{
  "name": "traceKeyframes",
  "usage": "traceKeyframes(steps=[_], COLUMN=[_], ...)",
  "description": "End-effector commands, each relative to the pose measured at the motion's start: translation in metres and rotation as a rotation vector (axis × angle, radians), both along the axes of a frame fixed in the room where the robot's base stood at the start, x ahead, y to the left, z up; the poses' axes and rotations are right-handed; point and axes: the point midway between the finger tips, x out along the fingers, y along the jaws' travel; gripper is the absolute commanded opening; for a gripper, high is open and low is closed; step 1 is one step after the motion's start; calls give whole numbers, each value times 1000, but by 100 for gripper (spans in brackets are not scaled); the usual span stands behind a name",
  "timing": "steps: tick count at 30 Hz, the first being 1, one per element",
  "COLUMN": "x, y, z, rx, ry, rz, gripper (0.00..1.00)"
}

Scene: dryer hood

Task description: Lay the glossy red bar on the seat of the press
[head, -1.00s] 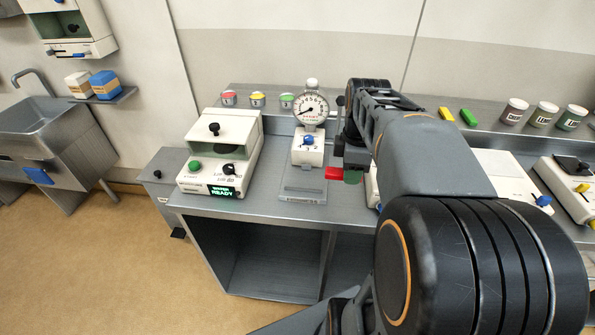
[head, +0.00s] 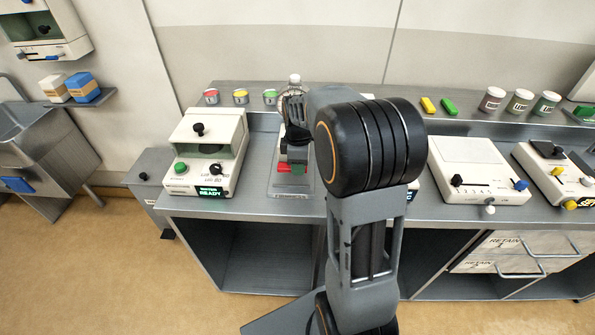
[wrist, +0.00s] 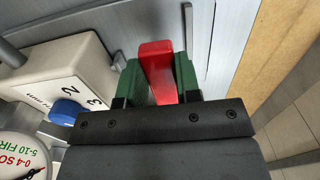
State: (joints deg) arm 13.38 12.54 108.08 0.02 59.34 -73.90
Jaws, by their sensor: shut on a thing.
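The glossy red bar (wrist: 156,66) is clasped between the green finger pads of my gripper (wrist: 158,82) in the wrist view. In the head view a small red part of the bar (head: 283,167) shows beside a green fingertip of my gripper (head: 293,169). The press (wrist: 62,72) has a cream body with a blue knob and numbers, left of the bar in the wrist view. Its grey base plate (head: 291,193) shows below my gripper in the head view. My arm hides most of the press there. I cannot tell whether the bar touches the seat.
A cream device with a green READY display (head: 207,165) stands left of the press. Three lidded jars (head: 241,97) stand on the back ledge, with yellow and green bars (head: 448,107) farther right. A cream slider box (head: 478,168) is on the right.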

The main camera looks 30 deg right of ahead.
Motion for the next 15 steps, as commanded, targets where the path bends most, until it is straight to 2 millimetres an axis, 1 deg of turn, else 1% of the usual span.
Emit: traceKeyframes(steps=[2,6,9,15], x=[4,3,3,3], y=[1,1,1,1], z=[-5,-24,-34,-35], rx=[0,2,1,0], ry=[2,5,3,0], rz=[1,0,0,0], gripper=[7,7,7,7])
